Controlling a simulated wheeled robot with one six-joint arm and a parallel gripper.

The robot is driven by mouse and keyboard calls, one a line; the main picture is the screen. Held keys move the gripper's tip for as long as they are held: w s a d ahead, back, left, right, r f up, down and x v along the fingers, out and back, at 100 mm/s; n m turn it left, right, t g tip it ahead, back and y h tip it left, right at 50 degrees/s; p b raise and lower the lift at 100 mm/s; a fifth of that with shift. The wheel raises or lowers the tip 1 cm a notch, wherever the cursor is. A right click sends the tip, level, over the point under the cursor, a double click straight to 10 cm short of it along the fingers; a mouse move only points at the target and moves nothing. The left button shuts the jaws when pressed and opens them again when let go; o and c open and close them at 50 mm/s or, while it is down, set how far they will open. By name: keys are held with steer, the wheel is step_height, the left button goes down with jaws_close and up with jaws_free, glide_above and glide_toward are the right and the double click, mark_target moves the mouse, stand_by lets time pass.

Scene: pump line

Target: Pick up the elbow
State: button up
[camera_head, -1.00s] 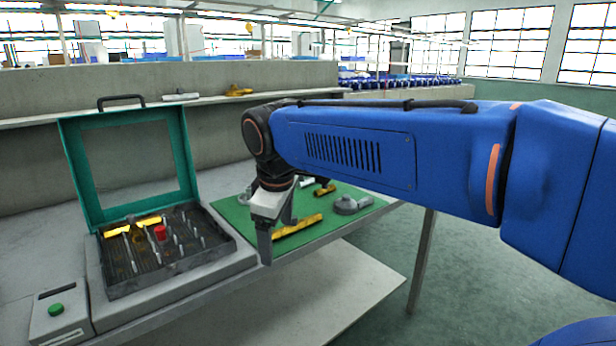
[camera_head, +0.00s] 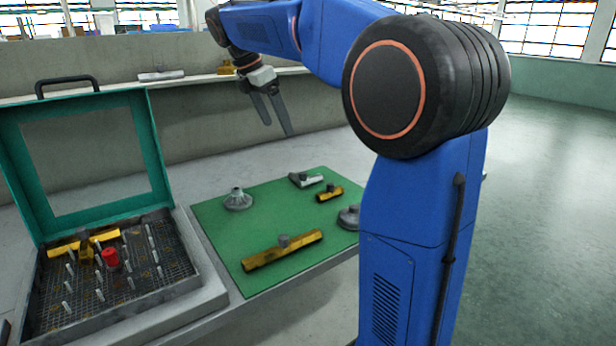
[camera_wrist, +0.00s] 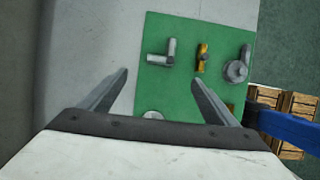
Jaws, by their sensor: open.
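The elbow (camera_head: 310,181) is a pale grey L-shaped fitting lying near the far edge of the green mat (camera_head: 215,222). It also shows in the wrist view, as a light grey L (camera_wrist: 170,55) lying near the mat's far left corner. My gripper (camera_head: 278,128) is open and empty, raised well above the mat and behind it in the head view, with fingers pointing down. In the wrist view my fingers (camera_wrist: 161,76) stand apart, with the elbow seen just beyond the gap between their tips. Nothing touches the elbow.
Also on the mat are a small yellow fitting (camera_head: 330,193), a long yellow piece (camera_head: 283,250), a grey flange (camera_head: 238,199) and a round grey part (camera_head: 349,217). An open green-lidded case (camera_head: 150,205) with pegs stands left. Wooden crates (camera_wrist: 294,108) show at right in the wrist view.

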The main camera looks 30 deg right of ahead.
glide_above(296, 177)
steer(key=a, duration=0.2)
steer(key=f, duration=1.1)
steer(key=shift+d, duration=0.2)
steer(key=shift+x, duration=2.65)
steer(key=shift+a, duration=0.2)
steer(key=c, duration=1.2)
